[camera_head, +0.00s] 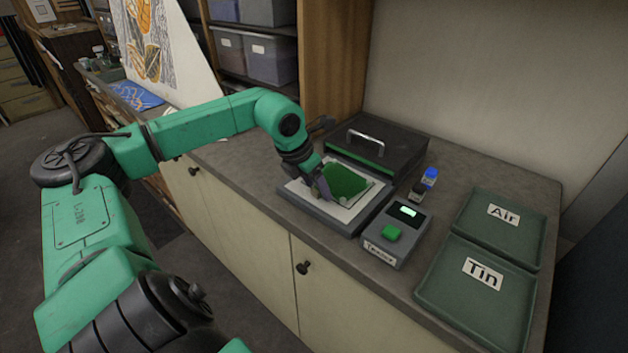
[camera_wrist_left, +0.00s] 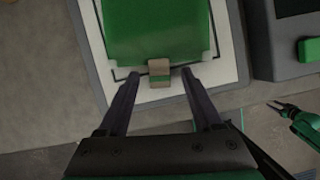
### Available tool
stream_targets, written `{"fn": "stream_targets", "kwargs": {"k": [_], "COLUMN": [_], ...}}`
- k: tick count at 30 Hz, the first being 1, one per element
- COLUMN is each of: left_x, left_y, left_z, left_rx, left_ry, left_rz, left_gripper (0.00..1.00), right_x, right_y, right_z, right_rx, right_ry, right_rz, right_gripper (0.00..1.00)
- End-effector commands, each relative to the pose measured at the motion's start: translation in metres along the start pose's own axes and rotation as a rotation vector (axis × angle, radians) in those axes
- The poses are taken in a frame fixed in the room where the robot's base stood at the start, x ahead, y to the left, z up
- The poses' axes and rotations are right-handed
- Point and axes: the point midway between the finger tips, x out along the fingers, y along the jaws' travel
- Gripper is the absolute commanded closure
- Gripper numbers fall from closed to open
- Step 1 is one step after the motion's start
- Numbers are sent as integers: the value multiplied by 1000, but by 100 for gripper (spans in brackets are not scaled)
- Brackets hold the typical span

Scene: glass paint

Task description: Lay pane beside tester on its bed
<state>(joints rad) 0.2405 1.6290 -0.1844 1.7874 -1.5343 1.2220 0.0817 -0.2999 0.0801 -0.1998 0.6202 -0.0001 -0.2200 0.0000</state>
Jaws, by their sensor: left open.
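The green pane (camera_head: 347,182) lies on the white-topped bed (camera_head: 293,188) beside the tester (camera_head: 395,233). In the left wrist view the pane (camera_wrist_left: 158,30) sits within the black outline on the bed, and a small tan tab (camera_wrist_left: 159,73) is at its near edge. My left gripper (camera_head: 322,187) is at this edge. In the left wrist view its fingers (camera_wrist_left: 160,76) are open, one on each side of the tab with gaps between. My right gripper (camera_wrist_left: 279,107) shows small in the left wrist view; its jaw state is unclear.
Right of the tester are the Air tray (camera_head: 521,236) and the Tin tray (camera_head: 500,314), both empty. A dark box with a metal handle (camera_head: 388,139) stands behind the bed. Small blue-capped bottles (camera_head: 429,176) stand behind the tester. A wall closes the back.

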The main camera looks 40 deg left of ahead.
Motion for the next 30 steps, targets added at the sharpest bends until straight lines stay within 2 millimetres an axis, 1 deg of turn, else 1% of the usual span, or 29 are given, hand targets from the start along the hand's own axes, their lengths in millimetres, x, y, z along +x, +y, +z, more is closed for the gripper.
{"fn": "stream_targets", "kwargs": {"k": [5, 8, 11, 12, 14, 15, 18, 21, 24, 30], "left_x": [-9, -22, -52, -65, -84, -96, -122, -138, -145, -146], "left_y": [2, 2, 1, 1, 1, 1, 0, 0, 0, 0], "left_z": [-1, -2, 0, 0, 0, 0, 0, 0, 0, 0], "left_rx": [2, 2, -1, -1, 0, -1, 0, -1, 0, 1], "left_ry": [-2, -1, -10, -9, -7, -6, -4, -3, -2, -2], "left_rz": [5, 9, 6, 6, 5, 5, 4, 3, 0, 0], "left_gripper": [33, 33, 33, 33, 33, 33, 33, 33, 33, 33], "right_x": [10, 22, 32, 34, 37, 38, 40, 40, 40, 40], "right_y": [0, -1, -2, -2, -2, -2, -2, -2, -2, -2], "right_z": [1, 2, 3, 3, 4, 4, 4, 4, 4, 4], "right_rx": [1, 1, 1, 1, 1, 1, 1, 1, 1, 0], "right_ry": [0, 0, 0, 0, 0, 0, 0, 0, 0, 0], "right_rz": [0, -1, -1, -1, -1, -1, -1, -1, -1, -1], "right_gripper": [50, 50, 50, 50, 50, 50, 50, 50, 50, 50]}}
